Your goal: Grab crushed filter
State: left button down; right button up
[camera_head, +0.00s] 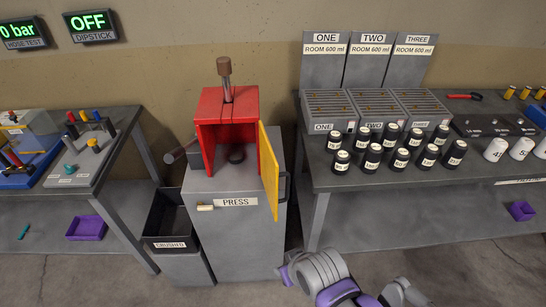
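A small dark, flat round thing (237,156) lies on the floor of the red press (212,148); it may be the crushed filter, but it is too small to be sure. The yellow door (270,170) of the press stands open, swung to the right side. The press handle (224,72) stands upright on top. Part of my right arm (322,272) shows at the bottom, in front of the press cabinet and to its right. Its gripper fingers do not show. My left arm and gripper are not in view.
A dark bin labelled CRUSHED (170,246) stands left of the grey PRESS cabinet (236,245). Grey benches stand on both sides. The right bench (325,182) holds several black canisters (372,158) and three racks. The floor (100,280) at front left is clear.

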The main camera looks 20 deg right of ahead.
aim_at(235, 157)
jog(key=i+l+u, duration=0.1)
jog(key=l, duration=0.45)
jog(key=i+l+u, duration=0.1)
jog(key=l, duration=0.45)
jog(key=i+l+u, duration=0.1)
jog(key=l, duration=0.45)
